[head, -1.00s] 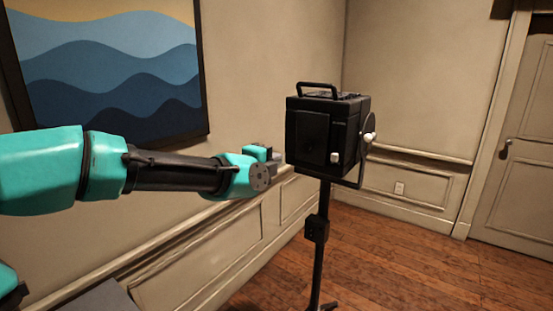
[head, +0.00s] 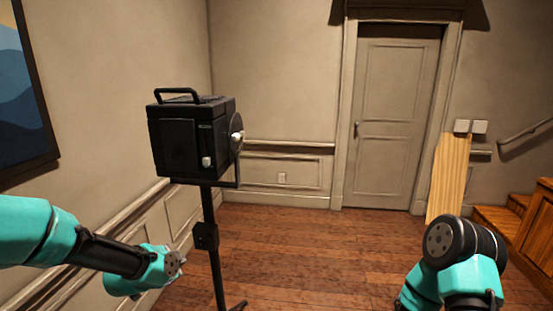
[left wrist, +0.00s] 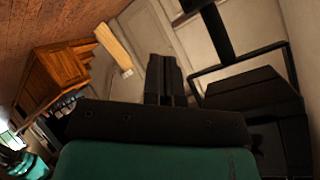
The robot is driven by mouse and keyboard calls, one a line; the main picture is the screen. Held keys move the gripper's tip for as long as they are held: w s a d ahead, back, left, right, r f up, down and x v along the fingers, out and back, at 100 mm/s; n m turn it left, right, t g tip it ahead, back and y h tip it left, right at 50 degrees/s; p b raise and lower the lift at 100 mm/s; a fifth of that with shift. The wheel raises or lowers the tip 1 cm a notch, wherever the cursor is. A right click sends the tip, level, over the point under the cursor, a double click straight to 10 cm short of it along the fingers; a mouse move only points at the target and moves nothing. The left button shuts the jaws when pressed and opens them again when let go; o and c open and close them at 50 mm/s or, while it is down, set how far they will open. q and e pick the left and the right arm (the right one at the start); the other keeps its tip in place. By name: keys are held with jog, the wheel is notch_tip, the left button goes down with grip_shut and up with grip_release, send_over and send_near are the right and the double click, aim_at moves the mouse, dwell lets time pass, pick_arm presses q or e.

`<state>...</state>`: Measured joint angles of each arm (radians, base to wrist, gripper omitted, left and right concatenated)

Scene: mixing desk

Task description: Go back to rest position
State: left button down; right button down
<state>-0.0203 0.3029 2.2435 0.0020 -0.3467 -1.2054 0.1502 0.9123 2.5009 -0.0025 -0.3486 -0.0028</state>
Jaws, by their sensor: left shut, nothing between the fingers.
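My left arm comes in from the left in the head view, and its teal wrist is low, below and left of the black box-shaped lamp (head: 192,138) on a stand. The left fingers are hidden behind the wrist there. In the left wrist view my left gripper (left wrist: 165,76) shows its dark fingers together with nothing between them. The lamp, seen from below, fills the right of that view (left wrist: 250,100). Part of my right arm shows at the lower right of the head view; its gripper is out of view.
The lamp's black stand (head: 212,240) rises close to the right of my left wrist. A panelled wall with a framed picture (head: 22,95) is on the left. Wooden floor (head: 310,255) is clear between the arms. A door (head: 397,120), a wooden plank (head: 448,178) and stairs stand behind.

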pick_arm(q)
jog(key=s+d+f+n+g, duration=0.25)
jog(key=s+f+n, duration=0.2)
jog(key=f, duration=0.65)
jog(key=s+d+f+n+g, duration=0.1)
jog(key=s+f+n+g, duration=0.3)
jog(key=f, duration=0.7)
jog(key=s+d+f+n+g, duration=0.2)
jog(key=s+f+n, duration=0.3)
jog(key=s+f, duration=0.6)
jog(key=s+g, duration=0.1)
jog(key=s, duration=0.2)
jog(key=shift+s+f+g+h, duration=0.3)
jog(key=shift+f+g+h, duration=0.05)
jog(key=shift+f+h, duration=0.05)
